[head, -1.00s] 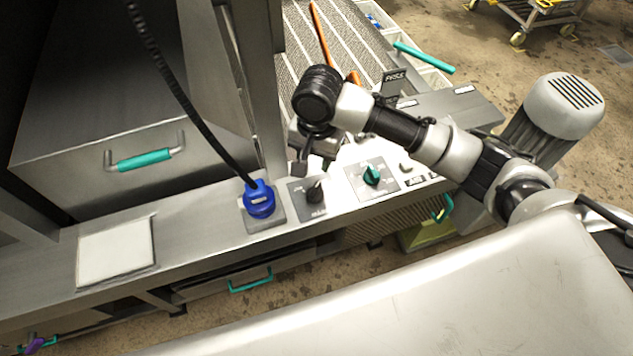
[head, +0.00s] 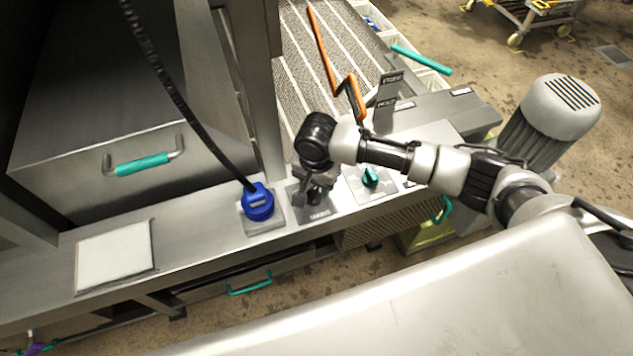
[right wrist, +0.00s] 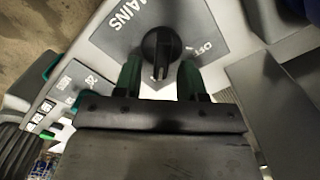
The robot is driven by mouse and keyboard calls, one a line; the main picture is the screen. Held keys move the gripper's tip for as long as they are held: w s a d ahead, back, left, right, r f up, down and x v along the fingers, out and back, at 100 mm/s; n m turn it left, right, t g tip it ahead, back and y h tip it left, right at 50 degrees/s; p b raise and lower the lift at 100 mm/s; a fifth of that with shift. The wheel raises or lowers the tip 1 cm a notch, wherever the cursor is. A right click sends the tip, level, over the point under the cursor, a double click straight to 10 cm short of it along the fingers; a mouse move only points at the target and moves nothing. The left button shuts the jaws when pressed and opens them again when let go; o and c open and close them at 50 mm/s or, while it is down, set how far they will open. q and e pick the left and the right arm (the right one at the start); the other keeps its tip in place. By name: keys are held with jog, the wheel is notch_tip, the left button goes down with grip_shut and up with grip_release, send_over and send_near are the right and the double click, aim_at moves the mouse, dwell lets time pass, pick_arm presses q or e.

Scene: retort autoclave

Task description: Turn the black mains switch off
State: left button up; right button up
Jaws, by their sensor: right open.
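The black mains switch (right wrist: 161,48) is a round knob on a grey plate marked MAINS (right wrist: 125,20) and OFF (right wrist: 205,48) in the right wrist view. Its pale pointer mark faces down in that picture, towards my gripper, not at OFF. My right gripper (right wrist: 160,80) is open, with its two green-tinted fingers at either side of the knob's lower edge; I cannot tell whether they touch it. In the head view my right gripper (head: 317,192) is over the switch plate (head: 318,213) and hides the knob. My left gripper is not in view.
A blue plug (head: 258,203) with a black cable stands just left of the switch plate. A green selector knob (head: 371,177) is close on the right. An orange lever (head: 350,92) and dark upright tags (head: 387,98) are behind. The white pad (head: 114,257) lies farther left.

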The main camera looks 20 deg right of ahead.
grip_shut()
jog(key=shift+a+r+n+p, duration=0.1)
jog(key=shift+r+n+p, duration=0.1)
jog(key=shift+n+p, duration=0.45)
jog(key=n+p, duration=0.1)
jog(key=p, duration=0.1)
jog(key=n+p, duration=0.1)
jog(key=shift+w+a+n+p, duration=0.1)
jog(key=shift+a+n+p, duration=0.1)
jog(key=shift+n+p, duration=0.2)
jog(key=n+p, duration=0.2)
jog(key=shift+a+n, duration=0.2)
jog(key=shift+n, duration=0.15)
jog(key=n+p, duration=0.2)
jog(key=n, duration=0.1)
jog(key=n+p, duration=0.1)
jog(key=n, duration=0.1)
jog(key=shift+a, duration=0.35)
jog(key=n, duration=0.3)
jog(key=shift+a+f+p, duration=0.1)
jog(key=shift+a+p, duration=0.1)
jog(key=shift+p, duration=0.2)
jog(key=shift+a+n+p, duration=0.15)
jog(key=shift+n+p, duration=0.2)
jog(key=shift+n, duration=1.15)
